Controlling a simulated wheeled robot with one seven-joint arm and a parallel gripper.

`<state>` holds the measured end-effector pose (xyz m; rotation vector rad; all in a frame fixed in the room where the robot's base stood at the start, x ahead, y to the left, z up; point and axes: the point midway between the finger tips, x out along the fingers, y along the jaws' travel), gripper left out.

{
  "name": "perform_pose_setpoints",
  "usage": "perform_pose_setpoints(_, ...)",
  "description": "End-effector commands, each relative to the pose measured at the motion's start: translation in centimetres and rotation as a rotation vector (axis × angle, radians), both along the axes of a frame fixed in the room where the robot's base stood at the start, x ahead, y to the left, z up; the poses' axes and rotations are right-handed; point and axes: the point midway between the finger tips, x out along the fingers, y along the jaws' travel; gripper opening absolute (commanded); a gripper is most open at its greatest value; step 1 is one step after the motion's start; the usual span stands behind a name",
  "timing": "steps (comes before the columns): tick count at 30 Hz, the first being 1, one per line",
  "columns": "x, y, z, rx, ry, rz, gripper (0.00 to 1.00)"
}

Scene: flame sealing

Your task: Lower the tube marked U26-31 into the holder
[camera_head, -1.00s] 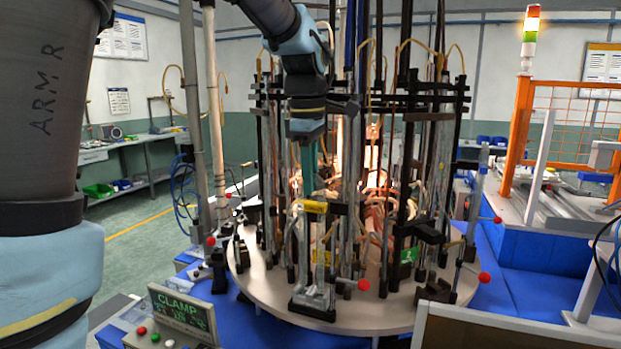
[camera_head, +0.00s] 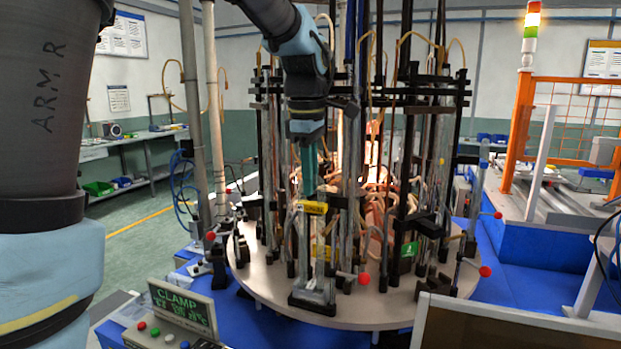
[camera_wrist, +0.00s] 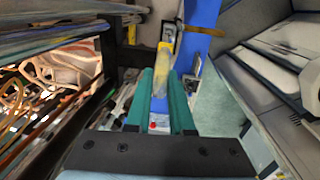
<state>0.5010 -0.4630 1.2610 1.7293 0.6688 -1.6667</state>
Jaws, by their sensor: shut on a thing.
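My gripper (camera_head: 309,192), with teal fingers, points down at the front left of the round turntable. It is shut on an upright clear tube, largely hidden by the fingers. A yellow label (camera_head: 313,208) shows just below the fingertips; its lettering is too small to read. In the wrist view the fingers (camera_wrist: 163,80) flank a narrow pale strip, with a yellow piece (camera_wrist: 162,62) near their tips. The likely holder, a clear-sided stand with a black foot (camera_head: 312,305), is below the gripper at the turntable's front edge. I cannot tell how far the tube's lower end is inside it.
The turntable (camera_head: 262,296) carries several upright tubes, black posts and clamps close to the gripper's right. Red-knobbed levers (camera_head: 364,279) stick out at the front. A glowing heated area lies behind.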

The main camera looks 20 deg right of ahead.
Motion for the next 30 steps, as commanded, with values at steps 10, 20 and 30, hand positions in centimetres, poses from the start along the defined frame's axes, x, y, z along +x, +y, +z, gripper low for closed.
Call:
perform_pose_setpoints(10, 0.01, -0.02, -0.61, -0.001, -0.001, 0.000, 0.25)
perform_pose_setpoints(20, 0.00, -0.01, -0.60, 0.000, 0.000, 0.000, 0.55)
perform_pose_setpoints(30, 0.00, 0.00, -0.61, 0.000, 0.000, 0.000, 0.55)
